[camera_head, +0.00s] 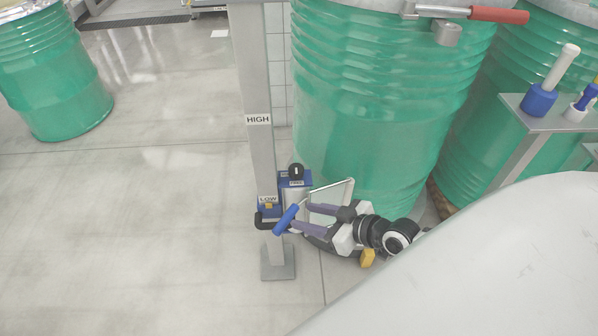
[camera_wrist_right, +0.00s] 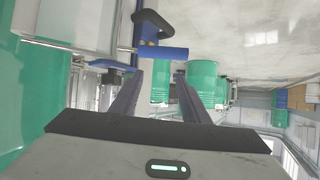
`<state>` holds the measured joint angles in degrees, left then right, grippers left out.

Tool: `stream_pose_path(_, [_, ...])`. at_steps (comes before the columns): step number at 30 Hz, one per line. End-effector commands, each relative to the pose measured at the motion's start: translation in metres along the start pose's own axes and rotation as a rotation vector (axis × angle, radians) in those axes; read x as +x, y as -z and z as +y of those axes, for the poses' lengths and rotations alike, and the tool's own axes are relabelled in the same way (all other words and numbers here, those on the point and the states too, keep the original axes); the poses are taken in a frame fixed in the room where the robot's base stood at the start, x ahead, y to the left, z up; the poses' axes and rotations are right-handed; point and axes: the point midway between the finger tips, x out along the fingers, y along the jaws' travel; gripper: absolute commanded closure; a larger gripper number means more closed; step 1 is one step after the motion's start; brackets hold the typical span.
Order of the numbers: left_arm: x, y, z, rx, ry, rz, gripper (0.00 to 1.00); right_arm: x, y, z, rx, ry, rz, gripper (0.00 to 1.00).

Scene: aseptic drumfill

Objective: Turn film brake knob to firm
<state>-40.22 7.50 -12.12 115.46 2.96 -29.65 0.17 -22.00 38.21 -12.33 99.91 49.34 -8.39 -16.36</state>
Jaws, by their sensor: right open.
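A black round knob (camera_head: 296,170) with a white mark sits on top of a blue bracket with a small label, beside the grey post, in the head view. The label's text is too small to read. My right gripper (camera_head: 300,217) is below and slightly right of the knob, with its purple fingers pointing left at a blue handle (camera_head: 286,219). The fingers are apart and empty. In the right wrist view the blue handle (camera_wrist_right: 163,54) lies across, just beyond the open fingers (camera_wrist_right: 157,76). I cannot make out the knob's mark there. My left gripper is out of view.
The grey post (camera_head: 258,150) carries HIGH and LOW labels and stands on a foot plate. A black hooked part (camera_head: 266,221) sits by the LOW label. A large green drum (camera_head: 370,110) stands close behind my right gripper.

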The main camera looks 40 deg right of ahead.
Motion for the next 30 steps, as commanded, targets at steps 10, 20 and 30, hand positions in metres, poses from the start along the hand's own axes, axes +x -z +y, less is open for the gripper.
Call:
stream_pose_path(10, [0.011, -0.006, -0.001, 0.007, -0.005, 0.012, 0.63, 0.012, 0.052, 0.101, -0.01, -0.101, 0.116, 0.58])
stream_pose_path(20, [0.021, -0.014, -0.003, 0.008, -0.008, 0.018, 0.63, 0.065, 0.057, 0.105, -0.006, -0.099, 0.117, 0.58])
stream_pose_path(30, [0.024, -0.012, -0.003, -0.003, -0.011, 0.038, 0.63, 0.104, 0.062, 0.108, -0.009, -0.098, 0.114, 0.58])
